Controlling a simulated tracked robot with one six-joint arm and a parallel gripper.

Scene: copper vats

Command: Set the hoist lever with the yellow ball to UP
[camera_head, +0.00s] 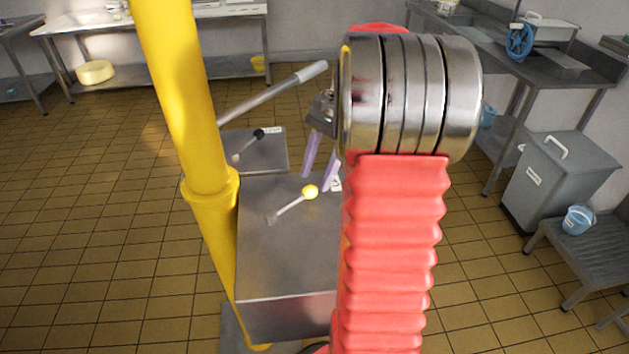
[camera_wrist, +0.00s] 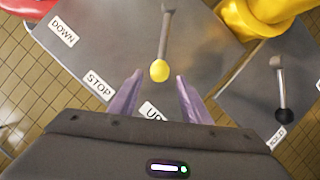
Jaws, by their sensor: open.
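The hoist lever has a metal rod and a yellow ball (camera_head: 310,192) on a grey steel box (camera_head: 285,270). In the wrist view the ball (camera_wrist: 160,70) points toward the UP label (camera_wrist: 152,110), which is partly hidden by my gripper. The STOP label (camera_wrist: 98,85) and DOWN label (camera_wrist: 62,32) lie to the left on the same top. My gripper (camera_wrist: 159,77) is open, its two purple fingers on either side of the ball near their tips, with no clear contact. In the head view my gripper (camera_head: 316,181) is just above the ball.
A black-knobbed lever (camera_wrist: 281,86) with its own label (camera_wrist: 277,138) stands on a neighbouring box (camera_head: 262,157). A thick yellow post (camera_head: 185,100) rises at the left of the boxes. A long grey handle (camera_head: 275,92) slants behind my gripper. Tiled floor is open at left.

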